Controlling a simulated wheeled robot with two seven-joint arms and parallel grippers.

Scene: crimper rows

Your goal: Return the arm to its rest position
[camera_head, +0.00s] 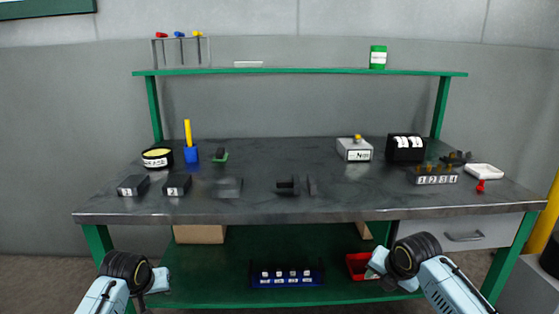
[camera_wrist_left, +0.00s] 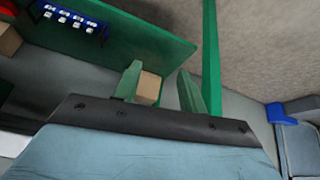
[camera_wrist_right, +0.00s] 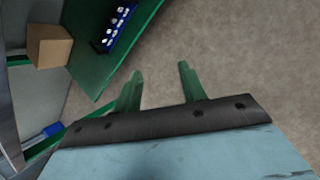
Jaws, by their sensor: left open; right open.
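My right gripper (camera_head: 382,272) is in front of the bench at the lower right of the head view, below the tabletop's front edge. In the right wrist view its two green fingers (camera_wrist_right: 158,88) stand apart with only floor between them. My left gripper (camera_head: 158,280) is at the lower left of the head view, also below the tabletop's front edge. In the left wrist view its fingers (camera_wrist_left: 161,88) are apart, with a cardboard box seen beyond them. Both grippers are empty.
The grey tabletop (camera_head: 255,205) bears several small blocks, a blue cup (camera_head: 191,154), a black box (camera_head: 405,148) and a white dish (camera_head: 484,171). A green lower shelf (camera_head: 210,285) holds a blue rack (camera_head: 287,275) and a red bin (camera_head: 358,266). A drawer (camera_head: 445,233) is at the right.

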